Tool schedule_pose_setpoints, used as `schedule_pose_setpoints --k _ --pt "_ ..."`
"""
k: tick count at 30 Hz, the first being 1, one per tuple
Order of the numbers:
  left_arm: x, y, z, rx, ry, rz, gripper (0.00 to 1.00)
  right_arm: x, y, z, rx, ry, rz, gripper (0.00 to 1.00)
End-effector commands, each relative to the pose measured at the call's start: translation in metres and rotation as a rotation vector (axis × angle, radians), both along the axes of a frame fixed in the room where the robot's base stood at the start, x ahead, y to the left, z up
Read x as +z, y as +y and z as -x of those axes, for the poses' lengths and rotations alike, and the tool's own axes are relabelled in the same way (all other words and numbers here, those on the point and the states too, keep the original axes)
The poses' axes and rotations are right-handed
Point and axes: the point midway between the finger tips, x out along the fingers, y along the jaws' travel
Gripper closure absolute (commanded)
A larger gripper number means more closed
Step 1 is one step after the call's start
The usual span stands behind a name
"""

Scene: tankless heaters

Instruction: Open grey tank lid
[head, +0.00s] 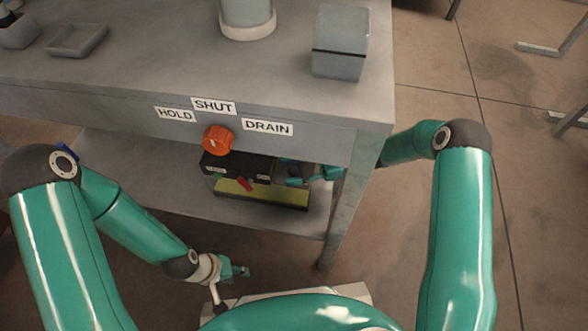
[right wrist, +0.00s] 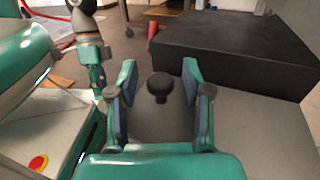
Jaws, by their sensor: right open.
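My right gripper (right wrist: 158,80) is open in the right wrist view. Its two fingers stand apart on either side of a round black knob (right wrist: 158,88), with gaps visible on both sides. The knob rises from a dark grey surface (right wrist: 150,122), which looks like the grey tank's lid; the fingers and palm hide part of it. In the head view my right gripper (head: 297,174) is under the table, at the right end of the black-topped box, and the knob cannot be made out. My left gripper (head: 236,270) is low in front of the table, away from the knob; its jaws are unclear.
The black-topped box (head: 232,165) also shows in the right wrist view (right wrist: 235,50), right of the knob. The tabletop (head: 150,75) and its leg (head: 350,200) stand close to my right arm. An orange dial (head: 217,139) sits on the table's front. A grey box (head: 340,42) stands on top.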

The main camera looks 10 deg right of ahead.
Motion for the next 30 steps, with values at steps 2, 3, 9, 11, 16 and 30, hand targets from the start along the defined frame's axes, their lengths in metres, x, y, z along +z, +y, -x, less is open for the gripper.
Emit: schedule_pose_setpoints --k 2,3,9,11,16,30 --pt "0.0001 -0.0001 0.0 0.0 0.0 0.0 0.6 0.0002 0.0 -0.0001 0.0 0.0 0.0 0.51" --pt "0.0001 -0.0001 0.0 0.0 0.0 0.0 0.6 0.0002 0.0 -0.0001 0.0 0.0 0.0 0.51" --pt "0.0001 0.0 0.0 0.0 0.0 0.0 0.6 0.0001 0.0001 -0.0001 0.001 0.0 0.0 0.76" --pt "0.0001 0.0 0.0001 0.0 0.0 0.0 0.6 0.0001 0.0001 -0.0001 0.001 0.0 0.0 0.86" --pt "0.0001 0.0 0.0001 0.0 0.0 0.0 0.6 0.0 0.0002 0.0001 0.002 0.001 -0.001 1.0" --pt "0.0064 0.0 0.0001 0.0 0.0 0.0 0.6 0.0077 0.0005 -0.0005 0.008 0.042 -0.016 1.0"
